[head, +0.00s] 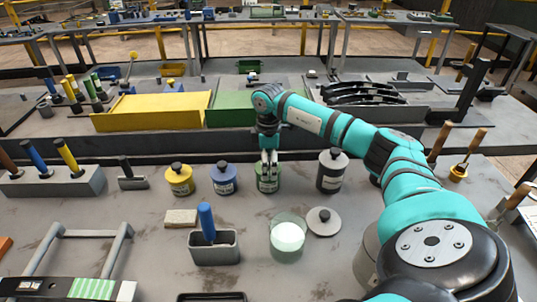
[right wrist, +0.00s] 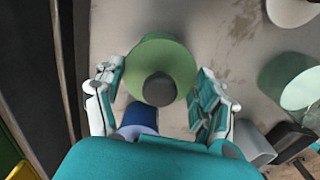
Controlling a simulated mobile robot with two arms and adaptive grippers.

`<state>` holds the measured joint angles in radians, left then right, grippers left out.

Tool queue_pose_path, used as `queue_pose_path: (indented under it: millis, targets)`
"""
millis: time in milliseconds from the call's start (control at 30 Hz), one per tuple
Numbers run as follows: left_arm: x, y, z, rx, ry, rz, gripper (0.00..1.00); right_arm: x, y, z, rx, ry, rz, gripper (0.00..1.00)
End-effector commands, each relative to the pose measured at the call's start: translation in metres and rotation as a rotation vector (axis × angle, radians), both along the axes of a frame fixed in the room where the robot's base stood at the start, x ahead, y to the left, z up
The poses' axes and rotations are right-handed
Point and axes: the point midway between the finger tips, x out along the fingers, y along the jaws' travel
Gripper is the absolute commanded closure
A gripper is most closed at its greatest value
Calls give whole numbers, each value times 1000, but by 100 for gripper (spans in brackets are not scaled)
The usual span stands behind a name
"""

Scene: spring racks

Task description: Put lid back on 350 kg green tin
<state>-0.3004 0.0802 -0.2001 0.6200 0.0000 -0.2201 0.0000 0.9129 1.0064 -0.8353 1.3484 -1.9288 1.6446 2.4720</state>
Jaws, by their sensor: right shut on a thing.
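The green tin (head: 268,182) stands on the grey bench in a row with other tins. My right gripper (head: 268,160) points down over it and hides part of its top. In the right wrist view, a round green lid (right wrist: 175,58) with a dark knob lies between the two fingers of the right gripper (right wrist: 158,92). The gripper is shut on this lid. The lid appears over the tin; I cannot tell whether it is fully seated. The weight on the label is too small to read. My left gripper is not in view.
A yellow tin (head: 179,182) and a blue tin (head: 224,181) stand left of the green one, a grey tin (head: 332,173) right.

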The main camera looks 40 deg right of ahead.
Motion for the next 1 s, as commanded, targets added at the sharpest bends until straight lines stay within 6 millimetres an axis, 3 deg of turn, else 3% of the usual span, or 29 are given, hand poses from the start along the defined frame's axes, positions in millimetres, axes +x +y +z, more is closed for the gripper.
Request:
queue_pose_path:
  millis: [300, 333, 533, 1000]
  targets:
    - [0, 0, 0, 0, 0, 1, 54, 0, 0, 0, 0, 0, 0, 60]
    - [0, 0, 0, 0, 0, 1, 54, 0, 0, 0, 0, 0, 0, 26]
    - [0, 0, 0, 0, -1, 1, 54, 0, 0, 0, 0, 0, 0, 1]
    - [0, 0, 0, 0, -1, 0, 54, 0, 0, 0, 0, 0, 0, 0]
